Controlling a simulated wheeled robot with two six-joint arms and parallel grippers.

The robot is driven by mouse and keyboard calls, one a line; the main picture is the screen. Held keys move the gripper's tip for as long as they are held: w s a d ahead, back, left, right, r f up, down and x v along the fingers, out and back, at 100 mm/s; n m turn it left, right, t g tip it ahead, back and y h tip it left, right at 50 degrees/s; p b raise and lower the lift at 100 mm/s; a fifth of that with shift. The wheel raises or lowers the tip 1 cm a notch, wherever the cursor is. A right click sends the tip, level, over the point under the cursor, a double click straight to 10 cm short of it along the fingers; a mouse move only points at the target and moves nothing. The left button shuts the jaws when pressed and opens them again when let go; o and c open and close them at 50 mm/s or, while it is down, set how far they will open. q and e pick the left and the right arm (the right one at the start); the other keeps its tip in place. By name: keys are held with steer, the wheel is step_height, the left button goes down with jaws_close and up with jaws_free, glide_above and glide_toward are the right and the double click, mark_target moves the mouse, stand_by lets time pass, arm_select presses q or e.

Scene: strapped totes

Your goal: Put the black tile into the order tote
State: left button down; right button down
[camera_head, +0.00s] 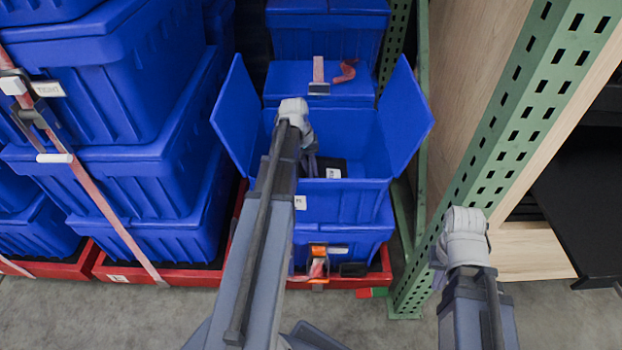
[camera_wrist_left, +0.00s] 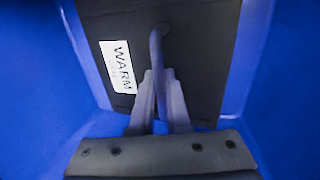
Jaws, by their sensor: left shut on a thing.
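The open blue tote (camera_head: 350,205) stands at the centre of the head view with its two lids folded out. The black tile (camera_head: 325,162) is inside its walls, partly hidden by my left arm. In the left wrist view the tile (camera_wrist_left: 190,60) shows a white "WARM" label and a raised handle, with blue walls around it. My left gripper (camera_wrist_left: 160,85) is shut on that handle; it shows in the head view (camera_head: 310,165) low inside the tote. Whether the tile touches the floor I cannot tell. My right gripper (camera_head: 462,222) is away at the right, its fingers hidden.
Stacked blue totes (camera_head: 110,100) held by a red strap (camera_head: 105,205) stand at the left on red bases. A green perforated post (camera_head: 500,130) rises between the tote and my right arm. More blue totes (camera_head: 325,40) stand behind. Grey floor (camera_head: 130,315) is clear in front.

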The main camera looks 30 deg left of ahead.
arm_select(q)
step_height(320, 180, down, 3)
steer(key=shift+f+b, duration=0.1)
steer(key=shift+b, duration=1.15)
steer(key=c, duration=0.9)
jaws_free()
step_height(320, 180, up, 12)
steer(key=s+a+p, duration=0.1)
steer(key=a+p, duration=0.1)
steer(key=p, duration=1)
steer(key=shift+s, duration=0.15)
